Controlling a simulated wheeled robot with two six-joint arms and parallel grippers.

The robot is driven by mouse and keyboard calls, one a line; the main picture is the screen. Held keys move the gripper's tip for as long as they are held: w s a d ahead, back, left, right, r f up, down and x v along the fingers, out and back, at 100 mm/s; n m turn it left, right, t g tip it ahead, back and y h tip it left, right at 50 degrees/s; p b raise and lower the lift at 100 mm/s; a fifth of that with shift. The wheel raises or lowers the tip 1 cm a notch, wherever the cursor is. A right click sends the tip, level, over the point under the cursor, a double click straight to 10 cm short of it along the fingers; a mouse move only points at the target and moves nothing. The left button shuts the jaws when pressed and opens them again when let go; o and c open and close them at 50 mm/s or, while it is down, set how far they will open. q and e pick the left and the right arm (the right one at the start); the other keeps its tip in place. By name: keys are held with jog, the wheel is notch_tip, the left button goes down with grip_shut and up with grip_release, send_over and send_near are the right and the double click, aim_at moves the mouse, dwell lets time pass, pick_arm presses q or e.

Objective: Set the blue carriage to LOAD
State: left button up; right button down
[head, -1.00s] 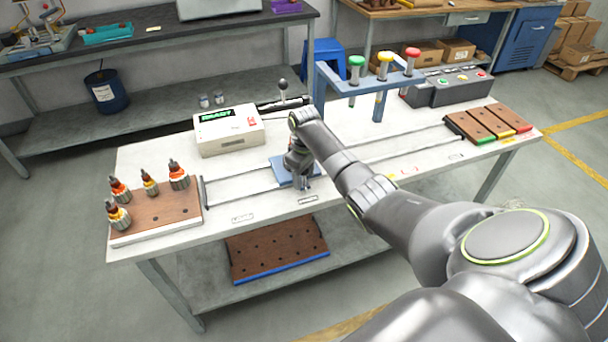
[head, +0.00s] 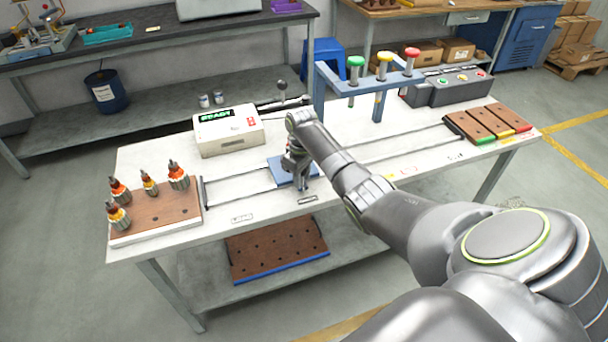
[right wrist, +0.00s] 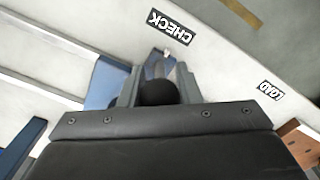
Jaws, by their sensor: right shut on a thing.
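The blue carriage (head: 279,168) sits on the two rails near the middle of the white table, behind the CHECK label (head: 307,199). The LOAD label (head: 242,218) is on the table's front edge further left. My right gripper (head: 300,180) is down at the carriage and partly hides it. In the right wrist view, my right gripper (right wrist: 158,85) is shut around a black round knob (right wrist: 158,93). Part of the blue carriage (right wrist: 105,84) shows beside it, with the CHECK label (right wrist: 172,28) ahead and the LOAD label (right wrist: 270,91) to the right. My left gripper is not in view.
A brown board (head: 150,218) with several armatures stands at the rails' left end. A white box with a green display (head: 228,138) is behind the rails. A blue frame with coloured knobs (head: 376,84) stands behind on the right. The rails left of the carriage look clear.

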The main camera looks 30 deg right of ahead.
jog(key=shift+w+a, duration=0.15)
jog(key=shift+a, duration=0.5)
jog(key=a, duration=0.3)
jog(key=w+a+p, duration=0.1)
jog(key=a, duration=0.2)
jog(key=w+a, duration=0.1)
jog(key=a, duration=0.4)
jog(key=w+a, duration=0.1)
jog(key=a, duration=0.2)
jog(key=w+a, duration=0.1)
jog(key=a, duration=0.1)
jog(key=shift+a+b, duration=0.15)
jog(key=shift+b, duration=0.15)
jog(key=shift+w+a, duration=0.2)
jog(key=shift+a, duration=0.65)
jog(key=shift+r, duration=0.1)
jog(key=c, duration=1.5)
grip_release()
jog(key=o, duration=0.4)
jog(key=shift+a, duration=0.2)
